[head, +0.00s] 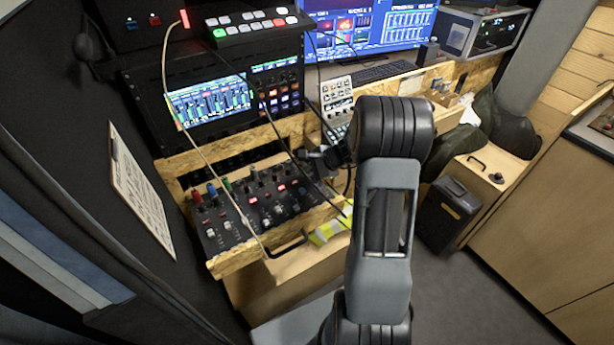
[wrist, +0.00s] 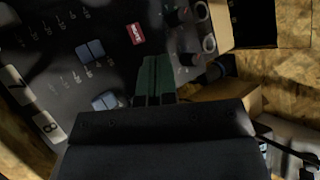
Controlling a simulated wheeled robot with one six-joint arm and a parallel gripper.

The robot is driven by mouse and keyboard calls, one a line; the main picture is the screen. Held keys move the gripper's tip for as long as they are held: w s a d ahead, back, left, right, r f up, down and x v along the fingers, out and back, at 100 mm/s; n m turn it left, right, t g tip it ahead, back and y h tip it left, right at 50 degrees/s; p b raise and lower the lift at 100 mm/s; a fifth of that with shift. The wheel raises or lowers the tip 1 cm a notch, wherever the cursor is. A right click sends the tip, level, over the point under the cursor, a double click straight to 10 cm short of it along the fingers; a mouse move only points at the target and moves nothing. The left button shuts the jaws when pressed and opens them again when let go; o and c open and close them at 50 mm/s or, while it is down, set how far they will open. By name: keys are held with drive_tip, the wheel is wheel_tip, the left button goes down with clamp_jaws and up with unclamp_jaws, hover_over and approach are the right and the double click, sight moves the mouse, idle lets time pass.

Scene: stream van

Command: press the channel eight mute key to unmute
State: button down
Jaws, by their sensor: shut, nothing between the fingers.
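The black mixer (head: 238,222) lies in a wooden desk frame in the head view; its panel fills the upper left of the wrist view (wrist: 40,45). The label 8 (wrist: 47,125) and label 7 (wrist: 18,85) show there. A blue-grey fader cap (wrist: 105,100) is in line with label 8, another (wrist: 90,50) with label 7. A lit red key (wrist: 135,33) lies in line with label 7. My gripper (wrist: 155,62) is shut and empty, its fingertips over the panel in line with label 8. The channel eight mute key is not visible; the fingers cover that spot. Contact cannot be told.
A thin cable (head: 205,155) hangs across the mixer in the head view. A rack screen (head: 210,100) and a button panel (head: 245,25) stand behind it. Wooden edging surrounds the mixer.

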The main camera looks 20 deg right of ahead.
sight(308, 178)
drive_tip(key=shift+r, duration=0.6)
drive_tip(key=shift+p, duration=0.3)
wheel_tip(308, 178, up, 6)
drive_tip(key=p, duration=0.4)
